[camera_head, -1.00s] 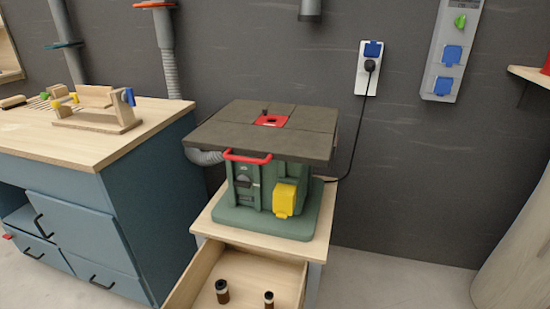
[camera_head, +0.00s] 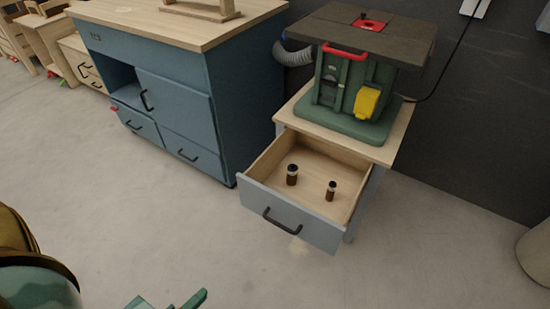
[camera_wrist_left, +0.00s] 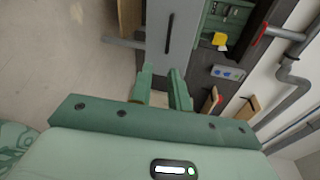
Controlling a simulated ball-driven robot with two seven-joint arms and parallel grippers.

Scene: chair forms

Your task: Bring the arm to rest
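My left gripper (camera_head: 166,302) shows only its green fingertips at the bottom edge of the head view. In the left wrist view my left gripper (camera_wrist_left: 161,78) has its two fingers apart, with no object seen held between them. The fingers point toward the grey drawer front (camera_wrist_left: 172,30) with its dark handle, which lies beyond them. In the head view the gripper is in front of and left of that open drawer (camera_head: 292,211), apart from it. My right gripper is not in view.
Two dark router bits (camera_head: 292,175) stand in the drawer. The green router table (camera_head: 352,90) stands on the cabinet above. A blue workbench (camera_head: 180,85) is to the left. Bare concrete floor (camera_head: 130,215) lies in front of both.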

